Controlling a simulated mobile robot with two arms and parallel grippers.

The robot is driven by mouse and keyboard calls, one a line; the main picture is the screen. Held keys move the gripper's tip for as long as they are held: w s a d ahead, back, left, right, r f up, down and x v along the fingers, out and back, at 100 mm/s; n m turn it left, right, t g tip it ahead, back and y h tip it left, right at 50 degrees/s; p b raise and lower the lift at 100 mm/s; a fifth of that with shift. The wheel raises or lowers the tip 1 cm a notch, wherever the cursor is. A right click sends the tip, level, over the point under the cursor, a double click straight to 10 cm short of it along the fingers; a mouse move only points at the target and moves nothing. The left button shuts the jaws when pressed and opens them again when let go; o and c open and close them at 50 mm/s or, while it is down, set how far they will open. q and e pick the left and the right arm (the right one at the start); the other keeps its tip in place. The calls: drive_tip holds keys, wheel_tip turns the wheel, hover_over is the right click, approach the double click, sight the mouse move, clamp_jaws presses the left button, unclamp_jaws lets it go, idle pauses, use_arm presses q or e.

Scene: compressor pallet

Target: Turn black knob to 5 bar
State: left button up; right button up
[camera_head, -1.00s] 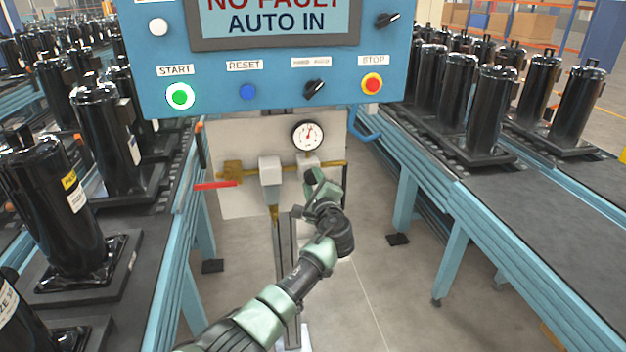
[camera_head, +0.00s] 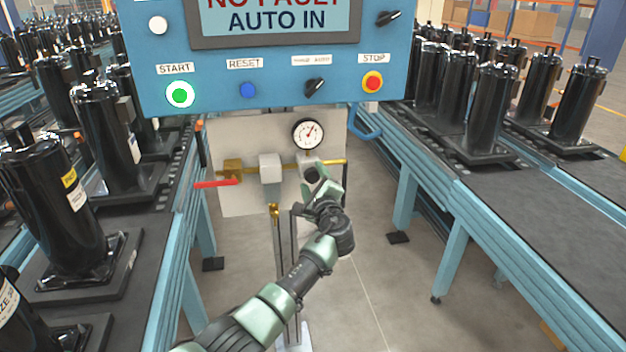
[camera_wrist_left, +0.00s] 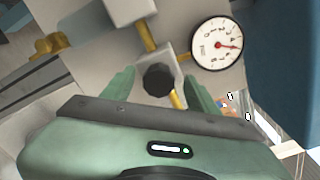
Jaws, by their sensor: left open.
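The black knob (camera_wrist_left: 159,80) sits on the light regulator block (camera_wrist_left: 157,62) in the left wrist view. My left gripper (camera_head: 321,181) is open, with one green finger on each side of the knob in the wrist view. Gaps show between the fingers and the knob, so it is not clamped. The white pressure gauge (camera_head: 308,133) is just above the regulator, its red needle pointing up and slightly right; it also shows in the left wrist view (camera_wrist_left: 217,44). Its numbers are too small to read surely. My right gripper is not in view.
A blue control panel (camera_head: 210,95) with buttons and a screen hangs above the gauge. A red valve lever (camera_head: 216,184) and brass pipe (camera_head: 232,168) lie left of the regulator. Conveyors (camera_head: 470,225) with black compressors (camera_head: 494,105) flank both sides.

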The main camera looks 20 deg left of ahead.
use_arm(q)
drive_tip(key=b+v, duration=0.1)
drive_tip(key=v, duration=0.6)
drive_tip(key=shift+s+d, duration=0.2)
drive_tip(key=shift+s, duration=0.05)
drive_tip(key=s+f+n+g+h, duration=0.1)
drive_tip(key=s+f+g+h, duration=0.15)
drive_tip(key=f, duration=1.05)
drive_tip(key=s+f+g+h, duration=0.1)
drive_tip(key=s+f, duration=0.2)
drive_tip(key=f, duration=0.9)
drive_tip(key=s+f+n+g+h, duration=0.2)
drive_tip(key=s+f, duration=0.5)
drive_tip(key=f, duration=0.3)
drive_tip(key=s+f+n+g+h, duration=0.1)
drive_tip(key=s+f+n+g, duration=0.1)
drive_tip(key=s+f, duration=0.75)
drive_tip(key=s+f+n+g+h, duration=0.2)
drive_tip(key=s+f+n+g, duration=0.25)
drive_tip(key=s+f, duration=1.3)
drive_tip(key=s+f+n+g, duration=0.2)
drive_tip(key=s+n, duration=0.4)
drive_tip(key=s, duration=1.9)
drive_tip(key=shift+a+f+h+b, duration=0.35)
drive_tip(key=shift+f+h+b, duration=0.1)
drive_tip(key=shift+f, duration=0.25)
